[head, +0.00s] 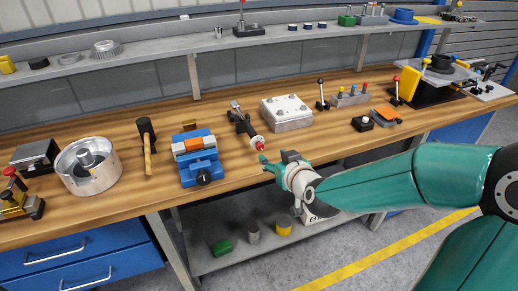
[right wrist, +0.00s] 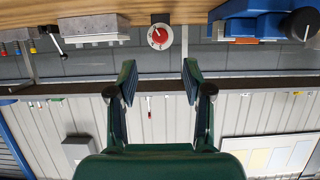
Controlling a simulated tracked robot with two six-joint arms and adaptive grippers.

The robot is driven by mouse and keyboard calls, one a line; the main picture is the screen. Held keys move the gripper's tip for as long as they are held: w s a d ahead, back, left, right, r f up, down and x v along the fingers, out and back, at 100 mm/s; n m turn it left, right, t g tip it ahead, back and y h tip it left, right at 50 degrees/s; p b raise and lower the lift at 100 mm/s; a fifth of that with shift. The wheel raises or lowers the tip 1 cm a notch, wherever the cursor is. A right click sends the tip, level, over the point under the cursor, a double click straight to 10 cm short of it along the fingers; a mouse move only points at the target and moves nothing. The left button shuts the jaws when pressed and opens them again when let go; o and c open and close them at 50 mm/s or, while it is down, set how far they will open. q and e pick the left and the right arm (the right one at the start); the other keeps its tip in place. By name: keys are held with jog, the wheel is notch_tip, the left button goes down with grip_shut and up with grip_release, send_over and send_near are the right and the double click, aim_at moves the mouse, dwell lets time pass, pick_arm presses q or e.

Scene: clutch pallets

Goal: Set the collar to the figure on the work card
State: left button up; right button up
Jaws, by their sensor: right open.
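A dark tool with a round white end and red centre (head: 258,143) lies on the bench in the head view. In the right wrist view its end shows as a white dial-like disc with a red middle (right wrist: 160,36), marks around it too small to read. I take this disc to be the collar. My right gripper (head: 275,161) is open and empty at the bench's front edge, close to the disc and apart from it. Its two fingers also show in the right wrist view (right wrist: 158,80), with the disc beyond the gap. I cannot make out a work card. My left gripper is not in view.
A blue vise with an orange block (head: 197,157) stands left of the tool, and a grey block with studs (head: 287,112) stands to its right. A hammer (head: 148,146) and round metal housing (head: 89,166) are farther left. The bench (head: 222,128) has little bare room between them.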

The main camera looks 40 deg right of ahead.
aim_at(261, 148)
jog(key=p+x, duration=0.1)
jog(key=x, duration=0.8)
jog(key=shift+w+f, duration=0.1)
jog(key=shift+w, duration=0.1)
grip_shut()
jog(key=shift+a, duration=0.45)
jog(key=shift+d, duration=0.45)
